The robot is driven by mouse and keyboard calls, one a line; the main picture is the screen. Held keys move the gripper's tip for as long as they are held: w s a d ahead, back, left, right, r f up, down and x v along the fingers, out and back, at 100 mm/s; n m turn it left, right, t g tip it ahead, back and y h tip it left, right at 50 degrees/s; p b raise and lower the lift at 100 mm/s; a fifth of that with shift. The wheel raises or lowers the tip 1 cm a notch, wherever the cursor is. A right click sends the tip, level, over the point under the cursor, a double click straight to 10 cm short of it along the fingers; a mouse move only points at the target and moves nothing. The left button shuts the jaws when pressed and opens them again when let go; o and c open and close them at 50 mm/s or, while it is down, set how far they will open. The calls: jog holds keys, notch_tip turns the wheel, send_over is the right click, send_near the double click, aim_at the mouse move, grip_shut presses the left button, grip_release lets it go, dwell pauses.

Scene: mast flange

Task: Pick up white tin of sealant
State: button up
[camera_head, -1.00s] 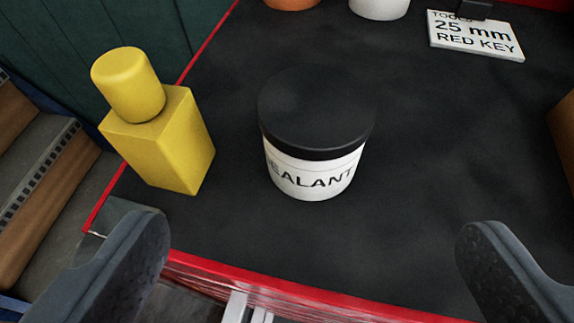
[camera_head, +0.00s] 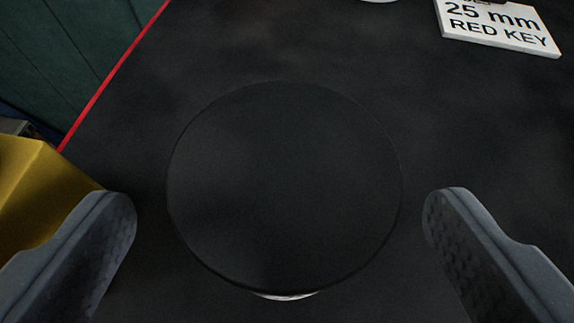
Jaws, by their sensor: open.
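The sealant tin shows mostly as its round black lid (camera_head: 285,190), seen almost from above in the middle of the view. Only a thin sliver of its white body (camera_head: 286,296) shows under the lid's near edge; the label is hidden. The tin stands on the black bench top. My gripper (camera_head: 280,210) is open, with one finger to the left of the lid and one to the right. There is a gap between each finger and the lid in the picture, and nothing is held.
A white sign reading 25 mm RED KEY (camera_head: 498,25) lies at the top right. A white object (camera_head: 379,1) is cut off at the top edge. The black surface beyond the tin is clear.

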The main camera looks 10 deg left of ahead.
aim_at(287, 184)
jog(key=shift+x, duration=2)
jog(key=shift+d, duration=0.15)
jog(key=c, duration=1.3)
jog(key=shift+o, duration=0.2)
jog(key=shift+r, duration=0.1)
